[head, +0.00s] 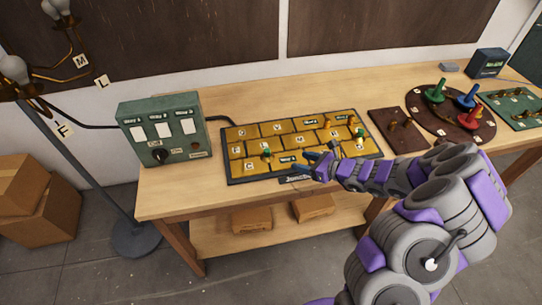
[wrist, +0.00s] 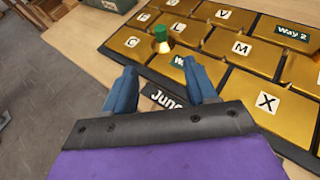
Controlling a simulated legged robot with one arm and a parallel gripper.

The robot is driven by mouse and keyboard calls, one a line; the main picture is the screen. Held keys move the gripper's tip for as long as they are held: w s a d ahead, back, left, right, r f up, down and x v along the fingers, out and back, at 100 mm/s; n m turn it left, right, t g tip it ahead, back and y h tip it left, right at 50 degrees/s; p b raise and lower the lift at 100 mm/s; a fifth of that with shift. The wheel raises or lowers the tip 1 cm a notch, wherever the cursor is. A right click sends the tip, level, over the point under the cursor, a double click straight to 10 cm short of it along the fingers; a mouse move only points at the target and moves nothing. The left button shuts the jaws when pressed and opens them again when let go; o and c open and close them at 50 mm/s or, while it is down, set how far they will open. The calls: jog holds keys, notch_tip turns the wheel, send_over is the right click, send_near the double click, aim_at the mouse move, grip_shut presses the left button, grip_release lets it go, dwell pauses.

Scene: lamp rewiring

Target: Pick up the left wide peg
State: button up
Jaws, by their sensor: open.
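A junction board (head: 232,170) with brass tiles and a dark frame lies on the workbench; its tiles also fill the top right of the wrist view (wrist: 225,43). A green-topped peg (head: 267,153) stands upright on its left part, and this left peg shows beyond my fingers in the wrist view (wrist: 161,40). Two more pegs, one yellowish (head: 352,121) and one with a green top (head: 360,136), stand at the board's right. My gripper (head: 308,165) is open and empty over the board's front edge, to the right of the left peg and apart from it.
A green switch box (head: 163,135) stands left of the board. A brown panel (head: 400,131) and a round board (head: 450,112) with coloured pegs lie to the right. A lamp stand (head: 95,180) is at the left. The bench front left of my gripper is clear.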

jog(key=b, duration=0.2)
send_near(269, 151)
jog(key=x, duration=0.4)
jog(key=shift+a+f, duration=0.25)
jog(key=shift+f, duration=0.25)
jog(key=b+x, duration=0.1)
jog(key=x, duration=0.3)
jog(key=shift+w+f, duration=0.25)
jog(key=shift+w+a, duration=0.15)
jog(key=shift+a, duration=0.25)
jog(key=shift+d, duration=0.1)
grip_shut()
